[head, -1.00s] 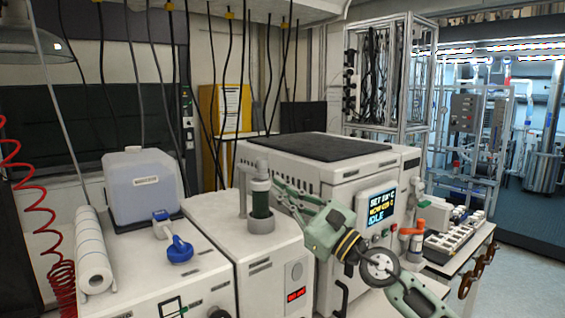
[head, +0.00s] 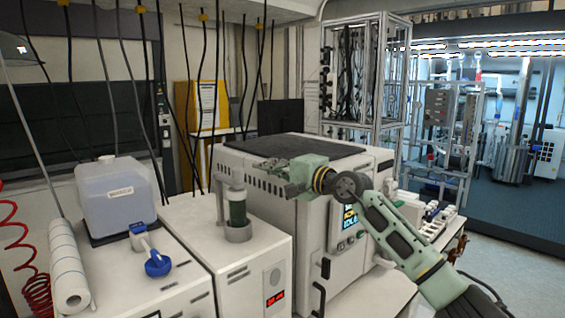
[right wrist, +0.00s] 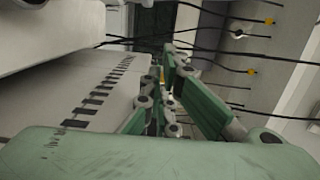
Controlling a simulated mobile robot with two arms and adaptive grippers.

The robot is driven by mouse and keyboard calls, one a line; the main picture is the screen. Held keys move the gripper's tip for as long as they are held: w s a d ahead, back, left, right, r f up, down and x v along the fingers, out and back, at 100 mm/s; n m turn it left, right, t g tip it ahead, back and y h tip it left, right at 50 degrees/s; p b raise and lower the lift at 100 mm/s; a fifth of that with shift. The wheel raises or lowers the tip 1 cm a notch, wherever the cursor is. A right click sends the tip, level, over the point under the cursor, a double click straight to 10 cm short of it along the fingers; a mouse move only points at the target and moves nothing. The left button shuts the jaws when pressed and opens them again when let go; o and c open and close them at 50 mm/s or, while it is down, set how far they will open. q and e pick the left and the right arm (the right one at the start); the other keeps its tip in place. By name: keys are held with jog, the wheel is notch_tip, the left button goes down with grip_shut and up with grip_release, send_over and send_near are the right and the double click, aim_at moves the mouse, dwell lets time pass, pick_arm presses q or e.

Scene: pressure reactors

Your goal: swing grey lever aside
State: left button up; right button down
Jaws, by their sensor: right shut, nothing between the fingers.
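My right gripper (head: 262,167) is shut and empty. In the head view it lies up and to the right of the lever, in front of the big white cabinet's dark top, apart from the lever. In the right wrist view the green fingers (right wrist: 167,105) extend away along a white vented wall; the lever is not recognisable there. My left gripper is not in view.
The big white cabinet (head: 275,196) with a small display stands right of the lever. A clear plastic tank (head: 117,192), a blue-handled item (head: 155,262) and a white roll (head: 69,268) sit on the left unit. Black cables hang behind.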

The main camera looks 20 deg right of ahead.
jog(key=s+a+p, duration=0.2)
jog(key=a, duration=0.1)
jog(key=shift+a, duration=0.15)
dwell(0.4)
jog(key=shift+a, duration=0.1)
